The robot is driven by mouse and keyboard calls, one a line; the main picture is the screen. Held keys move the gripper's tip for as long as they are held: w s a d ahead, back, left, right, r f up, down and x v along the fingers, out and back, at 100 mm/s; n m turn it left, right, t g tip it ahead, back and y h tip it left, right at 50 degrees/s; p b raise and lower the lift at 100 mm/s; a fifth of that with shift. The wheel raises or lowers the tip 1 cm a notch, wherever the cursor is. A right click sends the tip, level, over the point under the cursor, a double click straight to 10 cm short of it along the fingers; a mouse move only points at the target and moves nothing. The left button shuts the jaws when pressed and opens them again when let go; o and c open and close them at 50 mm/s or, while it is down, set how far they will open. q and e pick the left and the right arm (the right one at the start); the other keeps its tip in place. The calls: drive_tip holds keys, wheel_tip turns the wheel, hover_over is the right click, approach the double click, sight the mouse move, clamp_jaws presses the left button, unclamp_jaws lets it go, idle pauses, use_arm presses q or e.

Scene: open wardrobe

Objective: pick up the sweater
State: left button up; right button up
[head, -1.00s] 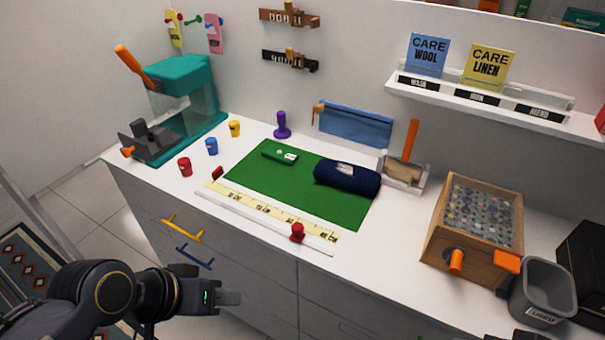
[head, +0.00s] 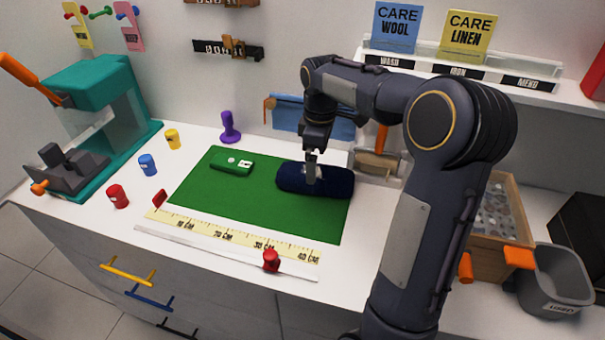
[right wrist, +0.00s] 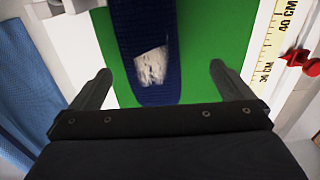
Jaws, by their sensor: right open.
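The sweater (head: 332,183) is a dark navy rolled bundle with a pale patch, lying on the right part of the green mat (head: 265,206). It also shows in the right wrist view (right wrist: 150,35), running between the two fingers. My right gripper (head: 312,176) points down at the sweater's middle in the head view. In the right wrist view my right gripper (right wrist: 154,80) is open, one finger to each side of the sweater with gaps between. Whether the fingertips touch the mat is unclear. My left gripper is not in view.
A green object (head: 231,165) lies on the mat left of the sweater. A yellow ruler strip (head: 235,235) with a red slider (head: 271,260) runs along the front. A blue cloth (head: 312,116) hangs behind. A wooden box (head: 490,225) and grey bin (head: 550,280) stand right.

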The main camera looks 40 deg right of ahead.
drive_tip(key=shift+w+d+f, duration=0.3)
drive_tip(key=shift+w+f, duration=0.15)
drive_tip(key=shift+w, duration=0.05)
drive_tip(key=shift+f, duration=0.35)
wheel_tip(320, 180, down, 7)
drive_tip(key=shift+w+r, duration=0.15)
drive_tip(key=c, duration=1.1)
drive_tip(key=shift+c, duration=0.2)
drive_tip(key=shift+r, duration=0.2)
